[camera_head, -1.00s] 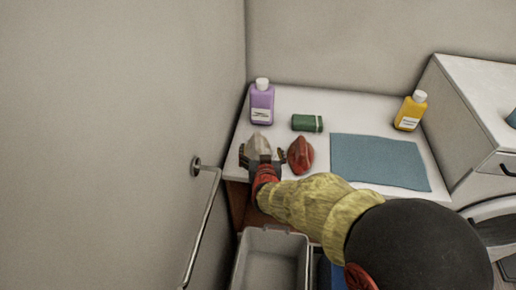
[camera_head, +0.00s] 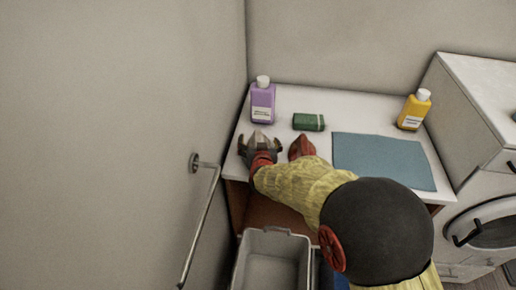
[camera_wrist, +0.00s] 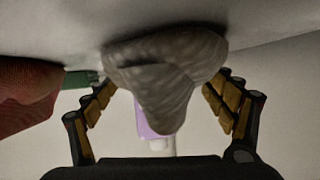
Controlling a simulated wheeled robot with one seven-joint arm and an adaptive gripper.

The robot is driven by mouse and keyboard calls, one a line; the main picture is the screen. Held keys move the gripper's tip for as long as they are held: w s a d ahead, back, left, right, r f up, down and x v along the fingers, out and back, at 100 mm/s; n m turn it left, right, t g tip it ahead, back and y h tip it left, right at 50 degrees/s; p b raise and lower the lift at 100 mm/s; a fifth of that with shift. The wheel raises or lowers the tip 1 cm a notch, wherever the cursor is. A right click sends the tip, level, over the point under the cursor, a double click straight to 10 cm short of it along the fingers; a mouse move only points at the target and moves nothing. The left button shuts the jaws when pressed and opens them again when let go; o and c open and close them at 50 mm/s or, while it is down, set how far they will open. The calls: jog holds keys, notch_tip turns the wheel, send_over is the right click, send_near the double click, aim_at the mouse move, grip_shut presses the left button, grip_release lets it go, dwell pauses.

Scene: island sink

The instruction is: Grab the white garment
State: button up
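The white garment, which looks greyish and crumpled, lies on the white counter (camera_head: 370,121) near its left side. In the wrist view the garment (camera_wrist: 165,68) sits between the two fingers. My gripper (camera_wrist: 165,100) is open, with one finger on each side of the garment and visible gaps between. In the head view my gripper (camera_head: 260,147) reaches the garment from the front, and its fingers and wrist hide part of it.
A red cloth item (camera_head: 302,146) lies close right of my gripper. A purple bottle (camera_head: 263,103) stands behind the garment. A green item (camera_head: 308,122), a blue cloth (camera_head: 382,160) and a yellow bottle (camera_head: 414,110) are further right. A grey bin (camera_head: 272,262) stands in front; a wall is left.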

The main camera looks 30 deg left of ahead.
jog(key=shift+c, duration=1.2)
jog(key=shift+f, duration=0.1)
jog(key=c, duration=1.5)
jog(key=shift+c, duration=0.3)
